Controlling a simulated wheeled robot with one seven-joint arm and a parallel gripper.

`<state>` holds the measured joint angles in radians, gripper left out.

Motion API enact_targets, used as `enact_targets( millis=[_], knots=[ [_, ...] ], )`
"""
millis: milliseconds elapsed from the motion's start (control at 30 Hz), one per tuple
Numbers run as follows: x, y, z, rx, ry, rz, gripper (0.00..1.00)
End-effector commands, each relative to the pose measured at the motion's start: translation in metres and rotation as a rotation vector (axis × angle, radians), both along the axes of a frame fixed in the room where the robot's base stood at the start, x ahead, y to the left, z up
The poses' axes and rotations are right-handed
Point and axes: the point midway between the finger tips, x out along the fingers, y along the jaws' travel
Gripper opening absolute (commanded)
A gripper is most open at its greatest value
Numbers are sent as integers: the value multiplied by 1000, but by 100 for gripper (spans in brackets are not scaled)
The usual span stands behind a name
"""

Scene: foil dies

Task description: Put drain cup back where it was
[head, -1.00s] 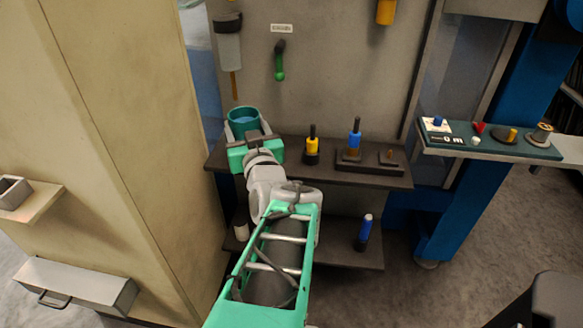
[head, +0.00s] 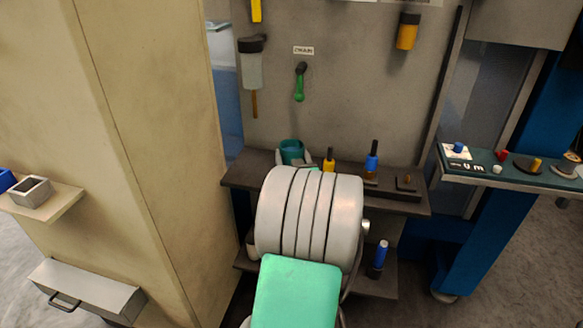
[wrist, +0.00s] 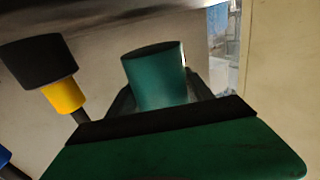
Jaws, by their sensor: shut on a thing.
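The drain cup (head: 291,151) is a teal open-topped cup. In the head view it is upright at the back left of the dark shelf, below the green-handled valve (head: 299,83). My gripper (wrist: 160,97) is shut on the cup, with a dark finger on each side of it in the wrist view. The cup (wrist: 155,75) looks slightly tilted there, and its lower part is hidden behind the gripper body. My arm hides much of the gripper in the head view. I cannot tell whether the cup touches the shelf.
The dark shelf (head: 240,170) also holds a yellow-handled tool (head: 329,160) right of the cup and a blue-handled tool (head: 372,160). A lower shelf bears a blue bottle (head: 380,255). A filter bowl (head: 251,65) hangs at upper left. A beige cabinet (head: 130,130) stands left.

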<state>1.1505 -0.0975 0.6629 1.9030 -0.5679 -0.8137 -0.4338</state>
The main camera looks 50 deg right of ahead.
Motion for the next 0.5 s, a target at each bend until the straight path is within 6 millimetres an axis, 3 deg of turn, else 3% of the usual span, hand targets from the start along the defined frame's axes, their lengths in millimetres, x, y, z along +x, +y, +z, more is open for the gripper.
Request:
enact_targets(
  millis=[200, 500],
  knots=[
    [3, -5, -34, 3, 1, -1, 11],
    [3, -5, -38, -1, 0, 1, 11]
  ],
)
